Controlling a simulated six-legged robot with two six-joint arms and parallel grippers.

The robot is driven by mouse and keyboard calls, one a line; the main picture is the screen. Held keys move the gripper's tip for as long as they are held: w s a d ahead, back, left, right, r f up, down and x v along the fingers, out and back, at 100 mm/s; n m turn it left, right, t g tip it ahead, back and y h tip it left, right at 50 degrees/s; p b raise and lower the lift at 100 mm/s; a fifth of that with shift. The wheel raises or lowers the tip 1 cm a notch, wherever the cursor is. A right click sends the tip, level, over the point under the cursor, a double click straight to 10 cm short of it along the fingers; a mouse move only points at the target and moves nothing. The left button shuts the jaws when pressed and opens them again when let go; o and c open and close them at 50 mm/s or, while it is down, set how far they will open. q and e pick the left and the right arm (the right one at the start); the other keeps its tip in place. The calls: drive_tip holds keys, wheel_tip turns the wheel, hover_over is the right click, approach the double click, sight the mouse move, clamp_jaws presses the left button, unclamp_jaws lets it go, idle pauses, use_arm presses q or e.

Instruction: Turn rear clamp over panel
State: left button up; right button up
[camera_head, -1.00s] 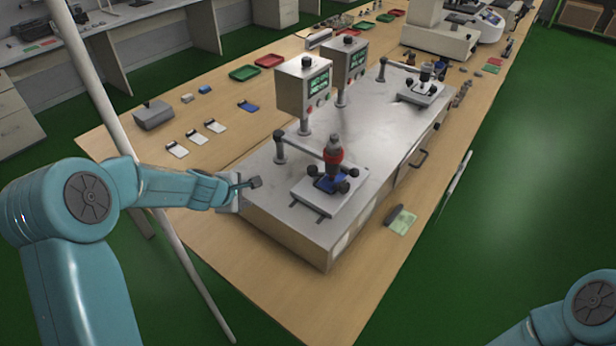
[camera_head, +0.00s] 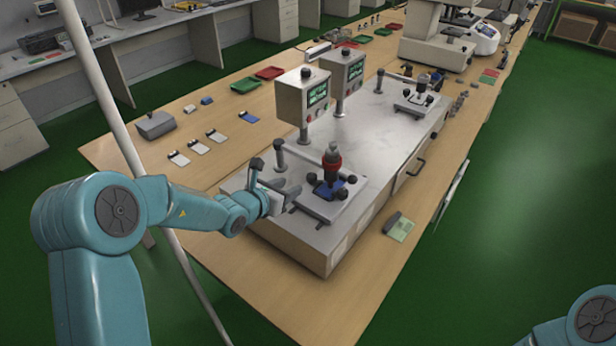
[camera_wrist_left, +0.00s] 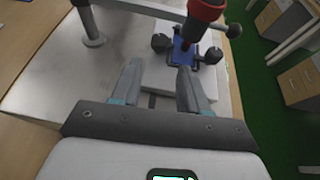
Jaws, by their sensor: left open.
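The blue panel (camera_head: 340,190) lies on a light plate of the near test fixture, under a red and grey press head (camera_head: 332,161). Black-knobbed clamps stand around the panel; one clamp (camera_wrist_left: 161,42) is at its left in the left wrist view and another clamp (camera_wrist_left: 213,55) is at its right. I cannot tell for sure which is the rear one. My left gripper (camera_head: 292,193) is open and empty at the left edge of the plate, its fingers pointing at the panel. In the left wrist view the fingers (camera_wrist_left: 158,78) are apart, short of the clamps. My right gripper is out of view.
A metal post (camera_head: 279,155) carries the press arm beside my left gripper. A control box (camera_head: 302,97) stands behind it on the steel bench unit (camera_head: 371,141). A second similar fixture (camera_head: 420,100) is farther back. White cards (camera_head: 198,147) lie on the wooden table.

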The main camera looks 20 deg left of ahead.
sight(309, 178)
use_arm(q)
drive_tip(key=p+x, duration=0.2)
drive_tip(key=x, duration=0.8)
drive_tip(key=shift+w+d+f, duration=0.1)
drive_tip(key=shift+w+f, duration=0.1)
drive_tip(key=c, duration=0.8)
